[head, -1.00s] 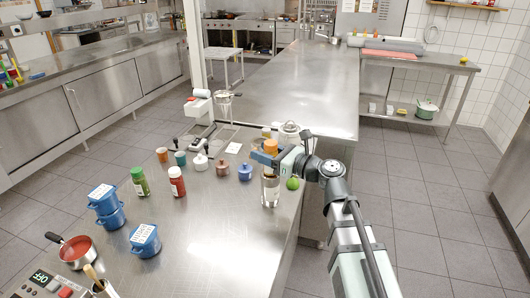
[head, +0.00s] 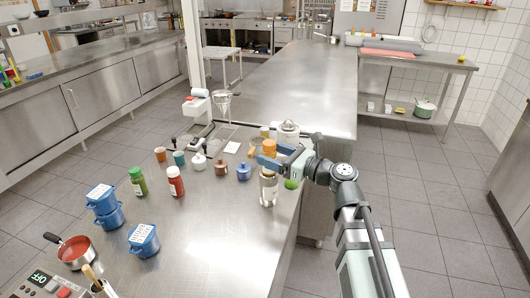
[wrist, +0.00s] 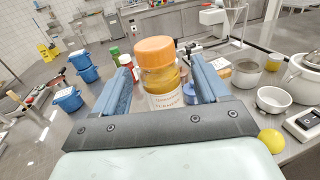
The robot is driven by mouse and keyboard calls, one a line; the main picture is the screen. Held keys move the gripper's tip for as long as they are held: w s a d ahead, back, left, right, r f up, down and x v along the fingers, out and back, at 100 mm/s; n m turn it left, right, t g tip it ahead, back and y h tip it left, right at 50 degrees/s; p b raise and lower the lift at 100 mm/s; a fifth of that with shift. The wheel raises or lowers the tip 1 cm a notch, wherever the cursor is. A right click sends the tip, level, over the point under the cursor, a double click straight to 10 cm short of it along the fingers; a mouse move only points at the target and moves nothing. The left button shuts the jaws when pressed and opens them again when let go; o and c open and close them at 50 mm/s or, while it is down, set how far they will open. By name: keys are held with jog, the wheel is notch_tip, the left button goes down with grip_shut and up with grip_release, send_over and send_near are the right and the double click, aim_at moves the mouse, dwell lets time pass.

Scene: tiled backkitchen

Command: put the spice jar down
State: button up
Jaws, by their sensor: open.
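The spice jar (wrist: 160,80) has an orange lid, yellow-orange contents and a white label. In the wrist view it stands upright between the two blue fingers of my gripper (wrist: 161,88). The fingers are open, with a gap on both sides of the jar. In the head view my gripper (head: 268,161) crosses in front of the jar, and the orange lid (head: 269,146) shows above it. A pale, shiny container (head: 268,190) shows directly below the jar. I cannot tell whether the jar rests on it.
A green fruit (head: 291,184) lies right of the container, near the counter edge. Small pots, including a blue one (head: 244,172), and a red jar (head: 175,182) stand to the left. Blue lidded pots (head: 145,240) stand nearer. The front middle counter (head: 215,240) is clear.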

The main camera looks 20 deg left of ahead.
jog(key=v, duration=0.8)
jog(key=shift+d, duration=0.25)
